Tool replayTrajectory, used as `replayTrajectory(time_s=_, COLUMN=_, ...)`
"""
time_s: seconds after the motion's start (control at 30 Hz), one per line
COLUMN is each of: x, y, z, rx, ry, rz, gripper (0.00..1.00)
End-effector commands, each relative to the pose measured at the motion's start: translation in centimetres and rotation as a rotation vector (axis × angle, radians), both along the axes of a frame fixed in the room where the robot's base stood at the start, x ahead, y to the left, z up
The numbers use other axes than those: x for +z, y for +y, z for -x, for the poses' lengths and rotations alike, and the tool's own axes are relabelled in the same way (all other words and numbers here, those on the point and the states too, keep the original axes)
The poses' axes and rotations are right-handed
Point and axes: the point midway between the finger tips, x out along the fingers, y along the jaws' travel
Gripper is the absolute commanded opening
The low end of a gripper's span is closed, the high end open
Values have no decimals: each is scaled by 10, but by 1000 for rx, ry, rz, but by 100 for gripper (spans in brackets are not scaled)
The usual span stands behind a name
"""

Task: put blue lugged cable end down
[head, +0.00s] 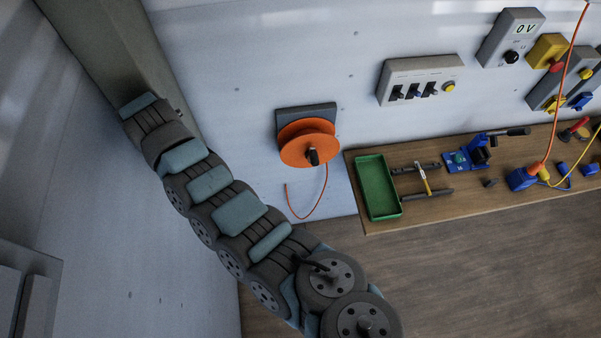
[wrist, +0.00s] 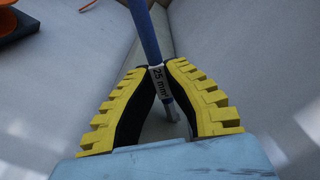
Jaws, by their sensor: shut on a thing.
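The blue lugged cable end (wrist: 146,35) shows in the wrist view as a blue cable with a pale sleeve marked 25 mm² and a grey metal lug below it. My gripper (wrist: 165,72) has yellow ridged fingers and is shut on this cable end around the sleeve. The cable runs up out of the wrist view, and the lug points down between the fingers. In the head view my arm runs to the bottom edge, and my gripper and the held cable end are out of sight.
A wooden bench (head: 455,205) along the wall carries a green tray (head: 377,188), a blue tool (head: 468,157) and several blue and yellow connectors at the right. An orange reel (head: 308,143) and a switch panel (head: 420,80) are on the wall. The bench front beside the tray has bare wood.

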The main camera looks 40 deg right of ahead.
Motion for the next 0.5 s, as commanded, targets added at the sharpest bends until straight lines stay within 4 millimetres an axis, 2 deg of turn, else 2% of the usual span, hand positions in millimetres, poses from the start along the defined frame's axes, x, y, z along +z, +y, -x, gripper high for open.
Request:
replayTrajectory(time_s=0.1, x=-8, y=-3, z=-10, rx=32, ry=4, rz=5, gripper=0)
replayTrajectory(time_s=0.5, x=-31, y=-10, z=-23, rx=89, ry=7, rz=-3, gripper=0)
